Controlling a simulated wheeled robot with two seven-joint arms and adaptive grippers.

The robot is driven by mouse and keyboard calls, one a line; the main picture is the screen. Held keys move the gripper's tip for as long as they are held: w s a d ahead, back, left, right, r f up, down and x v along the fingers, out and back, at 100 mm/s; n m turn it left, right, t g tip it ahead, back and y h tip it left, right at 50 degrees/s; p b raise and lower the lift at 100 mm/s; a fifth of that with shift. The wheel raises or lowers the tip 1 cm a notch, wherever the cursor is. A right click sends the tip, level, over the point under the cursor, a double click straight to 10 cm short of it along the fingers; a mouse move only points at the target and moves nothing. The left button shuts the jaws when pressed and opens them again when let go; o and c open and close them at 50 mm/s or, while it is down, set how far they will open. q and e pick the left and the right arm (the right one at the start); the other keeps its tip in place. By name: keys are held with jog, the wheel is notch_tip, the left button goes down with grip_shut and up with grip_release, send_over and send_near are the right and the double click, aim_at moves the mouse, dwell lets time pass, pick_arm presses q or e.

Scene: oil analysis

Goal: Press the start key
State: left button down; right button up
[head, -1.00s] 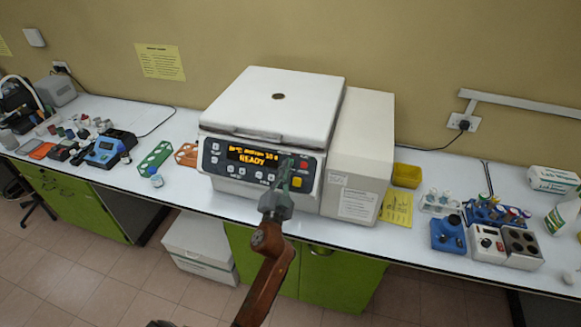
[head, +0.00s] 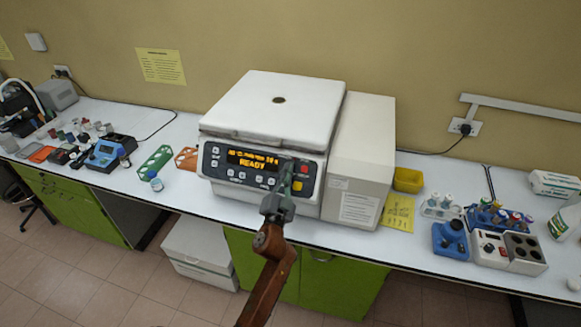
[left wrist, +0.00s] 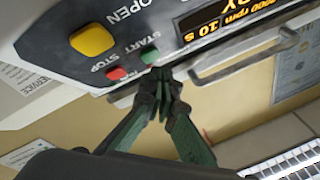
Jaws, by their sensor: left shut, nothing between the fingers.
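The white centrifuge (head: 265,110) stands on the bench with its lid closed. Its dark front panel carries a lit orange display (head: 252,160) that reads READY. In the left wrist view the green start key (left wrist: 149,55) sits beside the red stop key (left wrist: 116,73) and the larger yellow open key (left wrist: 92,40). My left gripper (head: 287,168) is shut and empty, in front of the panel's right part. In the left wrist view its fingertips (left wrist: 160,76) are right by the start key; I cannot tell whether they touch it. In the head view the gripper hides the start key.
A yellow bin (head: 408,180) and a yellow sheet (head: 398,212) lie right of the centrifuge. A blue device (head: 449,238) and a block with round wells (head: 523,247) stand further right. A green rack (head: 155,162) is on the left.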

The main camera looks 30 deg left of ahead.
pick_arm(q)
jog(key=shift+w+f, duration=0.1)
jog(key=shift+w, duration=0.05)
dwell(0.6)
jog(key=shift+w+a+f, duration=0.1)
jog(key=shift+w+f, duration=0.05)
jog(key=shift+w, duration=0.05)
jog(key=shift+w+a+f+b, duration=0.1)
jog(key=shift+w+f+b, duration=0.15)
jog(key=shift+b, duration=0.3)
dwell(0.5)
jog(key=shift+r, duration=0.15)
jog(key=shift+s+d+r+p, duration=0.2)
jog(key=shift+s+r+p, duration=0.15)
jog(key=shift+s+p, duration=0.25)
jog(key=s+r+p, duration=0.1)
jog(key=s+p, duration=0.1)
jog(key=s+d+r+p, duration=0.1)
jog(key=s, duration=0.1)
jog(key=shift+r, duration=0.3)
dwell(0.4)
